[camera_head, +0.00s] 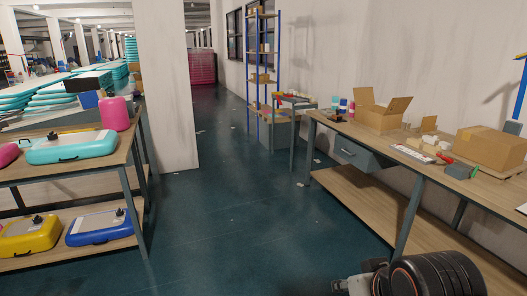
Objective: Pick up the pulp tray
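I cannot make out a pulp tray for sure. Small pale beige pieces (415,143) lie on the right workbench (340,124), between an open cardboard box (380,112) and a closed cardboard box (490,148). They are too small to identify. My arm shows at the bottom right edge, with a dark ribbed part and a grey end (352,286) that may be part of my gripper. It is in front of the workbench and well apart from the things on it. Its fingers are cut off or too unclear to read.
A left workbench (62,171) holds a teal inflatable (72,148) and a pink one (115,113). Yellow (30,237) and blue (100,228) inflatables lie on its lower shelf. A blue-post rack (249,60) stands at the back. The dark floor (235,215) between the benches is mostly clear.

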